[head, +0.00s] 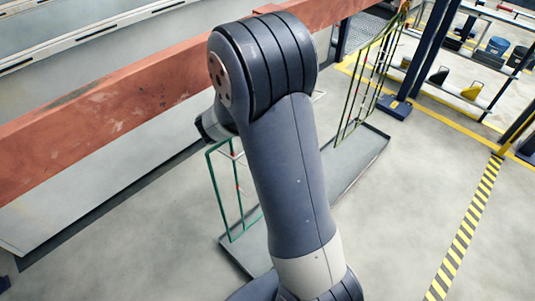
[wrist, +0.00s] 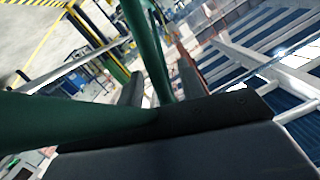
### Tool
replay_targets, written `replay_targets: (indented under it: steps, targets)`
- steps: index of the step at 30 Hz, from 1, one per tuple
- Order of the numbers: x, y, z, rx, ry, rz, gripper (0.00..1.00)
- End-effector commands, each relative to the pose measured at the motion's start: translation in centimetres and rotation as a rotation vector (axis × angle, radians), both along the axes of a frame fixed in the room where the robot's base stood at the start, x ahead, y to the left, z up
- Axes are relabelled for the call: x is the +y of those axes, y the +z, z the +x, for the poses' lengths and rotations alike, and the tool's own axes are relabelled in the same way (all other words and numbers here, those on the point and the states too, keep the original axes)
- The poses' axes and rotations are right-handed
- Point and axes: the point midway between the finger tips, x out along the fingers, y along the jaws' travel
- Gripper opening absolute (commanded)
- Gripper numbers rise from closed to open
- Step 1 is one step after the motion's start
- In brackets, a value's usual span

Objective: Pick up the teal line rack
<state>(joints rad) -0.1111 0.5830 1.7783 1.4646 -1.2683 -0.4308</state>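The teal line rack (head: 222,190) is a thin teal-green wire frame. It stands upright at the left end of a grey platform in the head view, and my arm covers part of it. In the wrist view its green bars (wrist: 149,50) are very close. One thick bar crosses the lower left, and another rises between my fingers. My gripper (wrist: 160,80) has its two grey fingers apart, one on each side of the rising bar. It looks open. Whether a finger touches the bar I cannot tell. The head view hides my fingertips behind the arm.
An olive-green rack (head: 366,85) stands at the platform's far right end. The grey platform (head: 360,160) lies on the floor. A rust-red beam (head: 100,110) runs behind, above a grey tank wall. Shelving with bins (head: 455,85) is at right.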

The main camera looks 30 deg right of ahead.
Motion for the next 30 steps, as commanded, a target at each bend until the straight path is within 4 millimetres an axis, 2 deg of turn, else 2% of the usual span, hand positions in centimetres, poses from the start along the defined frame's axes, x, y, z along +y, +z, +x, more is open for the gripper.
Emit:
replay_targets:
  steps: [8, 21, 30]
  targets:
    - [-0.17, -0.03, 0.11, 0.0, 0.001, 0.0, 0.36]
    - [-0.15, -0.02, 0.1, 0.0, 0.001, 0.0, 0.0]
    - [-0.15, -0.01, 0.1, -0.001, 0.001, 0.0, 0.0]
